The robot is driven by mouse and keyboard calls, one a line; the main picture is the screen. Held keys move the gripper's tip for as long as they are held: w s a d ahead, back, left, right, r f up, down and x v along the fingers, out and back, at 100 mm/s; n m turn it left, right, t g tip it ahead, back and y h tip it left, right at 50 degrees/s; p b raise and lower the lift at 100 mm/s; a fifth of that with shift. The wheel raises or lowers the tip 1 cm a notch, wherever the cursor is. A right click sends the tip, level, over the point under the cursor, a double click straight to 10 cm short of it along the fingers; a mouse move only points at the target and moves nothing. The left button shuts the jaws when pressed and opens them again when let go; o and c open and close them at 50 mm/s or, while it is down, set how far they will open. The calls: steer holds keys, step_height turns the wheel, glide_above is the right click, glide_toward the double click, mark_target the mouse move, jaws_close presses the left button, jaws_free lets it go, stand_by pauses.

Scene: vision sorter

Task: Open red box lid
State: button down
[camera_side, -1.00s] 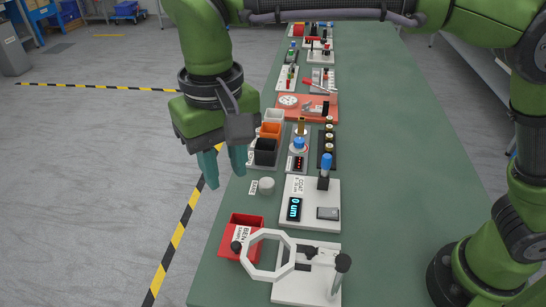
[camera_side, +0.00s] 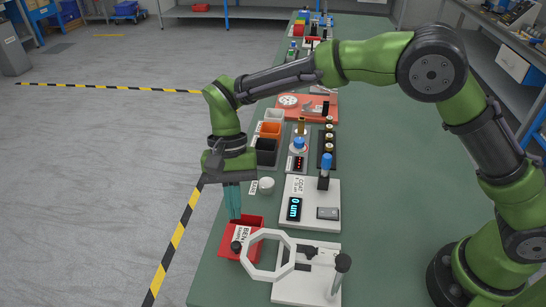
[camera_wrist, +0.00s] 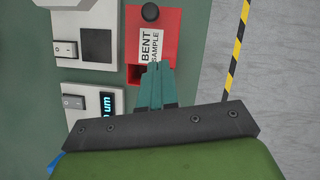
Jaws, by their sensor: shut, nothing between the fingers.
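The red box (camera_side: 256,222) labelled "BENT SAMPLE" stands near the front left edge of the green table. It also shows in the wrist view (camera_wrist: 169,45), with a black round knob (camera_wrist: 150,12) at its far end and a darker recess at its near end. The knob shows in the side view (camera_side: 236,246) too. Whether the lid is open I cannot tell. My gripper (camera_side: 235,217) points down with teal fingers shut and empty, at the box's rear left. In the wrist view the fingertips (camera_wrist: 157,66) overlap the box's near end; contact is unclear.
A white fixture with an octagonal ring (camera_side: 265,258) stands close in front and right of the box. A coating gauge (camera_side: 322,192) with a blue-topped post is behind it. A white round knob (camera_side: 266,184) and black and orange bins stand further back. The floor is clear at left.

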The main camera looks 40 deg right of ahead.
mark_target(229, 234)
steer(key=shift+s+a+r, duration=0.1)
steer(key=shift+s+a, duration=0.4)
steer(key=shift+s, duration=0.35)
steer(key=shift+s+a, duration=0.45)
steer(key=shift+s, duration=0.35)
steer(key=shift+s+a, duration=1.2)
steer(key=shift+w, duration=0.1)
